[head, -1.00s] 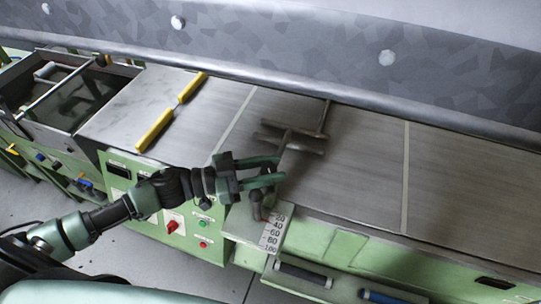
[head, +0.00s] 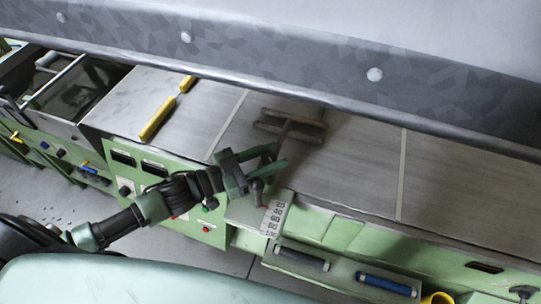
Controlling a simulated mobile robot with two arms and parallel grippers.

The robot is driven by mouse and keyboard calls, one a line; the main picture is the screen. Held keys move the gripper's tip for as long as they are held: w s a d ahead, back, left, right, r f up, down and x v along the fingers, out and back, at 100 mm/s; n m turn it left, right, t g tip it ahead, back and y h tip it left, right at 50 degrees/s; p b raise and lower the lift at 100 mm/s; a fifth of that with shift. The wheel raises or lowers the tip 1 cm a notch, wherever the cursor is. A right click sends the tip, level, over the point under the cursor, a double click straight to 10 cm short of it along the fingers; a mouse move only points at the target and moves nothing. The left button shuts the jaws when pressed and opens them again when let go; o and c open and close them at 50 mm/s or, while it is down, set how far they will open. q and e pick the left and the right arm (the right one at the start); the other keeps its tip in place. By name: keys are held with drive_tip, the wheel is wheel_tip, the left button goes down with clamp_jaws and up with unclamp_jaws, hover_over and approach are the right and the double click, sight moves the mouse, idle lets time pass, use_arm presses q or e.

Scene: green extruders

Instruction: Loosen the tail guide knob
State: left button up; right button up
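The tail guide (head: 292,125) is a dark metal T-shaped piece lying on the grey steel table top. A small dark upright knob (head: 257,189) stands at the table's front edge, beside a white numbered scale (head: 272,216). My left gripper (head: 279,156) has two green fingers spread apart with nothing visible between them. It is over the front edge, just above the knob in the picture and in front of the guide. The gripper partly covers the knob's top, and I cannot tell whether they touch. My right gripper is not in view.
Yellow handles (head: 155,119) lie on the table at left. A green control panel (head: 143,175) with buttons is below them. A dark grey wall-like hood (head: 280,60) runs along the back. A ledge below the edge holds a blue-handled tool (head: 388,284). The table's right side is clear.

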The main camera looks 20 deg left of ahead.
use_arm(q)
drive_tip(key=shift+o, duration=0.9)
drive_tip(key=shift+a, duration=0.1)
drive_tip(key=shift+f, duration=0.1)
